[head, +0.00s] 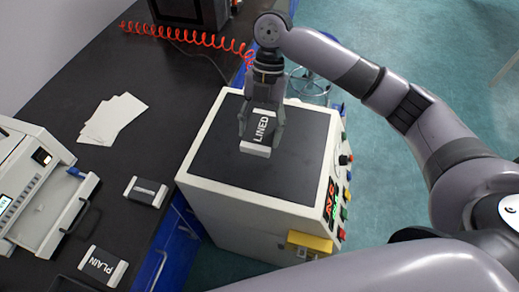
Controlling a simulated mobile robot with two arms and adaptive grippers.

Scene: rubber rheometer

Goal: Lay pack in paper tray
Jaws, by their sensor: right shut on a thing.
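My right gripper (261,130) is shut on a dark pack marked LINED (262,128), with pale ends. It holds the pack over the black top of a white cabinet-like machine (215,160); I cannot tell whether the pack touches that top. A pack marked PLAIN (103,266) lies on the dark bench at the lower left. A third dark pack (146,192) with a small label lies further back. A white device (35,190) with a tray-like front part stands at the left edge; I cannot tell whether this is the paper tray. My left gripper is not in view.
Loose white sheets (112,118) lie on the dark bench (150,75). A red coiled cord (190,37) runs along its back. The white machine carries coloured buttons and a red display (331,198) on its right side. Teal floor (420,60) is open at the right.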

